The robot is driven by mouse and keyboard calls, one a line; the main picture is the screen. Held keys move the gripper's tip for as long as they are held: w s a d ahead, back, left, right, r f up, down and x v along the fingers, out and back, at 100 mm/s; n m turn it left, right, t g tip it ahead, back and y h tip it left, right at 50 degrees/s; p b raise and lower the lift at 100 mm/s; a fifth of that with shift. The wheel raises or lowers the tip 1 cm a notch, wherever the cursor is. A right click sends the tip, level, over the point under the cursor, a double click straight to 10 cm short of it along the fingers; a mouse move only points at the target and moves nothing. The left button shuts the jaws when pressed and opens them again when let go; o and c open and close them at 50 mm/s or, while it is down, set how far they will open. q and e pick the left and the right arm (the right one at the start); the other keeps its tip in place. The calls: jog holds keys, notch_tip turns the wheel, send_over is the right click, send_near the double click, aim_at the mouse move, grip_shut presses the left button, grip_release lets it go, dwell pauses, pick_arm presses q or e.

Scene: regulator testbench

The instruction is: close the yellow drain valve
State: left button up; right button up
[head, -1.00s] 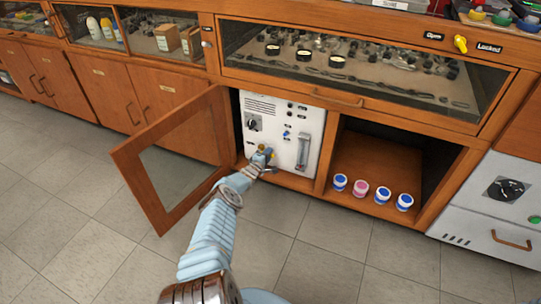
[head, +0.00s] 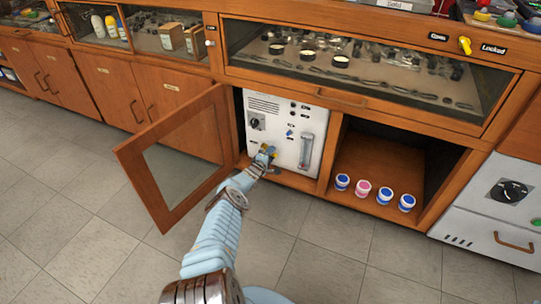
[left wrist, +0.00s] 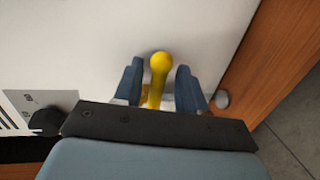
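The yellow drain valve (left wrist: 160,64) shows in the left wrist view as a round-ended handle in front of the white panel. My left gripper (left wrist: 159,85) is open, with one blue finger on each side of the handle and a gap visible beside it. In the head view my left gripper (head: 266,155) is at the lower part of the white regulator panel (head: 262,104); the valve is mostly hidden there by the gripper. My right gripper is not in view.
The glass-paned cabinet door (head: 180,160) stands open left of my arm. A wooden divider (head: 331,150) separates the panel from an open shelf with several small jars (head: 363,188). A dark knob (left wrist: 46,122) and a grey knob (left wrist: 222,99) sit near the gripper.

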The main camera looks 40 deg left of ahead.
pick_arm(q)
jog(key=p+v, duration=0.9)
jog(key=v, duration=0.4)
jog(key=shift+s+p, duration=0.3)
jog(key=shift+s, duration=0.05)
